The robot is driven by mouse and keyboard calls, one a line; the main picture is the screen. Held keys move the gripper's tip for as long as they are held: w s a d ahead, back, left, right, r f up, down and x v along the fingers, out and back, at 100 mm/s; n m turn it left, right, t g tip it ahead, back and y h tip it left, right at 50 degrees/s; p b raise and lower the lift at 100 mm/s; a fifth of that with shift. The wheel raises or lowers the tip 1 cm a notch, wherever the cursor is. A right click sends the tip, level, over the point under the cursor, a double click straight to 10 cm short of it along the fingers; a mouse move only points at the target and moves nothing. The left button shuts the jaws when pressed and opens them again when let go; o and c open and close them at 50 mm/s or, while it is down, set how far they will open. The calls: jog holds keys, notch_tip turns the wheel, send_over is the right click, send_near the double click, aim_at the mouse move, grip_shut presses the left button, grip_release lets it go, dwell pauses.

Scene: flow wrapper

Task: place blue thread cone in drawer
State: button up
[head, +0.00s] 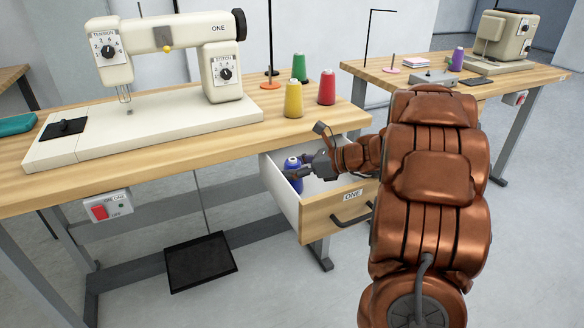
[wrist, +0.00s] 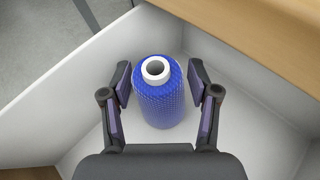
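The blue thread cone (head: 293,171) stands inside the open drawer (head: 340,205) under the table's right end. In the wrist view the cone (wrist: 160,97) is upright on the drawer's white floor, its white core top facing me. My gripper (head: 306,167) reaches into the drawer from the right; it also shows in the wrist view (wrist: 162,95). Its two fingers are spread on either side of the cone, with visible gaps between the pads and the cone. The drawer front carries a "ONE" label and a dark handle.
Yellow (head: 293,99), red (head: 327,88) and green (head: 299,68) cones stand on the tabletop above the drawer. A sewing machine marked ONE (head: 180,110) is to their left. The drawer walls (wrist: 55,85) and wooden table edge (wrist: 250,45) are close to my gripper.

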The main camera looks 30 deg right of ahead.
jog(key=shift+o, duration=0.6)
jog(key=shift+r, duration=0.25)
jog(key=p+v, duration=0.2)
jog(key=v, duration=0.5)
jog(key=shift+s, duration=0.2)
jog(key=shift+d, duration=0.1)
